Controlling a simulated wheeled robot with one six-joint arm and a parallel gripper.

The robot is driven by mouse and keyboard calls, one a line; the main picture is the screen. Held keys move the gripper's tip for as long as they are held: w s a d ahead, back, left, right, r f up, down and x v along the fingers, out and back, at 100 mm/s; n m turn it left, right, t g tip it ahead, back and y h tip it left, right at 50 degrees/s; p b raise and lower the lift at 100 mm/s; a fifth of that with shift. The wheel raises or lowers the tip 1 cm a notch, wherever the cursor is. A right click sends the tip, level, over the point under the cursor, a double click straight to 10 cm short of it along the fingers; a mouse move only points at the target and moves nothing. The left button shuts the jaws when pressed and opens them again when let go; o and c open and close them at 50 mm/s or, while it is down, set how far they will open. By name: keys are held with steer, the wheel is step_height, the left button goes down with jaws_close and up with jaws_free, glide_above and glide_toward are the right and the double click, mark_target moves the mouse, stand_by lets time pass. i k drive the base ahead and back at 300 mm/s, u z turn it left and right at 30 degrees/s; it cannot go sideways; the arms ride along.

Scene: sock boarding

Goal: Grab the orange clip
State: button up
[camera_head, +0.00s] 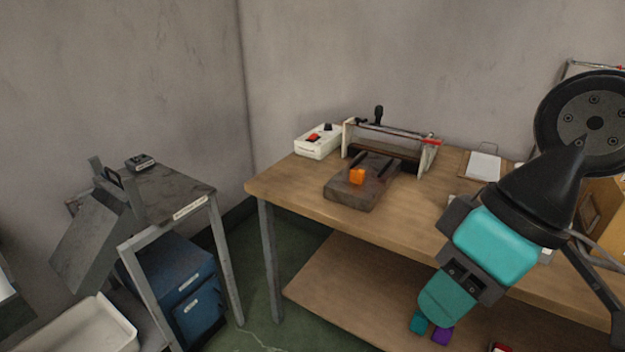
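A small orange block-like thing (357,176), which looks like the orange clip, sits on a dark, worn slab (345,197) on the wooden table. My gripper (431,329) hangs at the lower right in the head view, teal and dark grey, pointing down. It is in front of the table, to the right of and nearer than the orange clip, and well apart from it. One tip looks teal and the other purple; whether they are apart or shut on something is too small to tell.
A frame with a crossbar (390,134) stands just behind the slab. A white box with a red switch (318,141) is at its left, and a clipboard (483,166) lies to the right. The wooden table (290,183) has bare room at its front edge.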

mark_target(357, 174)
steer(key=z, duration=0.5)
steer(key=k, duration=0.65)
steer(key=z, duration=0.6)
steer(key=i, duration=0.75)
steer(key=u, duration=0.45)
steer(key=i, duration=0.65)
steer(key=u, duration=1.2)
steer(key=i, duration=0.55)
steer(key=u, duration=0.6)
